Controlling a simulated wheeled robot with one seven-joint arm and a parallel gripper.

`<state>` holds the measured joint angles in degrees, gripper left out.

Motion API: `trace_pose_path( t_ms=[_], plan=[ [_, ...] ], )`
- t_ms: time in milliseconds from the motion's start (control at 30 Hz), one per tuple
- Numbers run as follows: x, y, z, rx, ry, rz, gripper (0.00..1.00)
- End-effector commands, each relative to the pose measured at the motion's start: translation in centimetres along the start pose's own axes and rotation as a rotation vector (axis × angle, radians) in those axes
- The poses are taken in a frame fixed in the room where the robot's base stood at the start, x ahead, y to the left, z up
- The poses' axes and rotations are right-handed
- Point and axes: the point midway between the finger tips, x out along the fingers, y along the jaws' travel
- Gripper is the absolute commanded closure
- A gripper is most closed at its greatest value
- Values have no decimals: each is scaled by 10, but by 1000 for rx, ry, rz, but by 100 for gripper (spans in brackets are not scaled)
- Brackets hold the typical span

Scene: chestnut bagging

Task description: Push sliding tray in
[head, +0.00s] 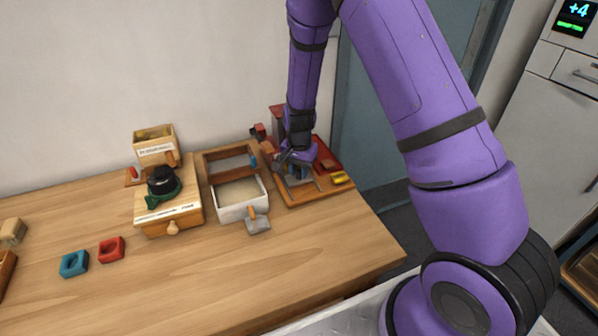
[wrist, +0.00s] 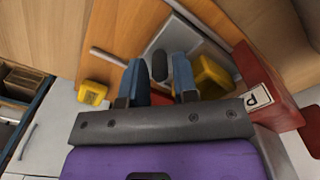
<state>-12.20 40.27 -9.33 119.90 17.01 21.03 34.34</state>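My gripper (wrist: 160,74) points down over the right-hand wooden station (head: 291,202). Its two blue fingers are apart, with a dark rounded knob (wrist: 160,66) between them and gaps visible on both sides. Below them is a pale grey plate (wrist: 180,38) beside metal rails; it looks like the sliding tray, but I cannot tell how far out it is. In the head view my gripper (head: 292,167) hides most of that plate.
A yellow cup-like piece (wrist: 212,76) and a red block marked P (wrist: 258,92) are close to the right of my fingers; another yellow piece (wrist: 92,92) is left.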

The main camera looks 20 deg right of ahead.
Motion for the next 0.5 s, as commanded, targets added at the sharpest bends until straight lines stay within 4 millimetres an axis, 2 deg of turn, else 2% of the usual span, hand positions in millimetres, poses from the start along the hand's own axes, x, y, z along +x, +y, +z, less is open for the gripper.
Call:
trace_pose_path(
  t_ms=[500],
  plan=[
    [-86,-1,0,-1,2,-2,73]
  ],
)
